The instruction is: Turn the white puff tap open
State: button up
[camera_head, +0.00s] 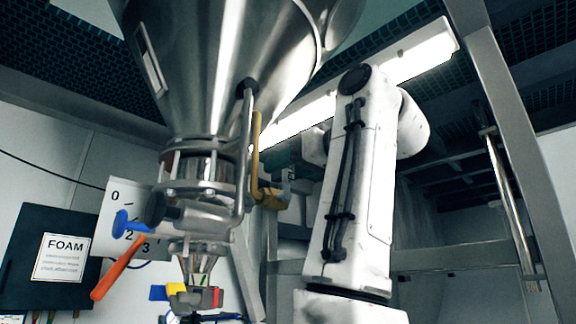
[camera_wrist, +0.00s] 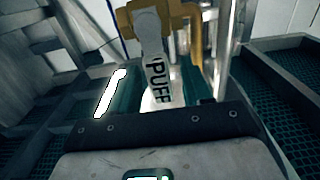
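The white puff tap handle (camera_wrist: 153,58), marked "PUFF" in black, shows in the wrist view, pointing down toward my palm. My gripper (camera_wrist: 158,84) is open, with one green finger on each side of the handle. Gaps show between the fingers and the handle, so it does not look clamped. A yellow-orange part (camera_wrist: 180,8) is at the handle's far end. In the head view my gripper (camera_head: 287,168) is beside the yellow part (camera_head: 264,180), right of the sifter's outlet. The white handle is mostly hidden there.
The steel hopper (camera_head: 215,70) stands above the outlet pipes. A blue lever (camera_head: 127,224) and an orange-red lever (camera_head: 117,268) stick out on the left, near a numbered plate (camera_head: 112,205) and a dark FOAM box (camera_head: 38,240). Steel frame posts (camera_head: 515,150) stand on the right.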

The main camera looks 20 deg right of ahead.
grip_shut()
dwell(0.3)
